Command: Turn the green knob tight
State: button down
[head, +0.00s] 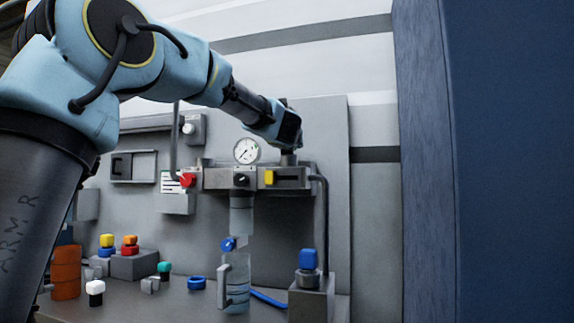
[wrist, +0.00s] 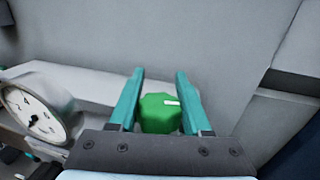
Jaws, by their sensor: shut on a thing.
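The green knob (wrist: 158,114) shows in the wrist view, between the two teal fingers of my gripper (wrist: 156,88). It has a lobed edge and a white mark on its top, pointing to the right. My gripper is shut on the knob, with a finger at its left and right sides. In the head view my gripper (head: 288,143) is above the right end of the grey valve block (head: 218,180), and the knob is hidden there behind the gripper.
A round gauge (head: 246,151) stands on the block, left of my gripper; it also shows in the wrist view (wrist: 36,112). A red knob (head: 187,180) and a yellow part (head: 269,177) sit along the block. A blue-capped post (head: 308,259) stands below. A dark blue panel (head: 510,160) rises at the right.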

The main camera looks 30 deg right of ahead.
jog(key=shift+s+d+m+g+h+b, duration=0.1)
jog(key=shift+d+m+g+h+b, duration=0.05)
jog(key=shift+m+g+h+b, duration=0.6)
jog(key=shift+s+d+m+g+h+b, duration=0.15)
jog(key=shift+m+g+h+b, duration=0.35)
jog(key=shift+h, duration=0.35)
jog(key=shift+s+d+m+g+h+b, duration=0.2)
jog(key=shift+m+g+h+b, duration=0.15)
jog(key=shift+m+g+h, duration=0.3)
jog(key=shift+m+g+h+b, duration=0.4)
jog(key=shift+m+g+h, duration=0.35)
jog(key=shift+g, duration=0.35)
jog(key=shift+s+d+m+g, duration=0.1)
jog(key=shift+s+m+g, duration=0.05)
jog(key=shift+m+g, duration=0.35)
jog(key=shift+s+d+r+m+g+h, duration=0.1)
jog(key=shift+s+m+g+h, duration=0.15)
jog(key=shift+m+g+h, duration=0.6)
jog(key=shift+g, duration=0.35)
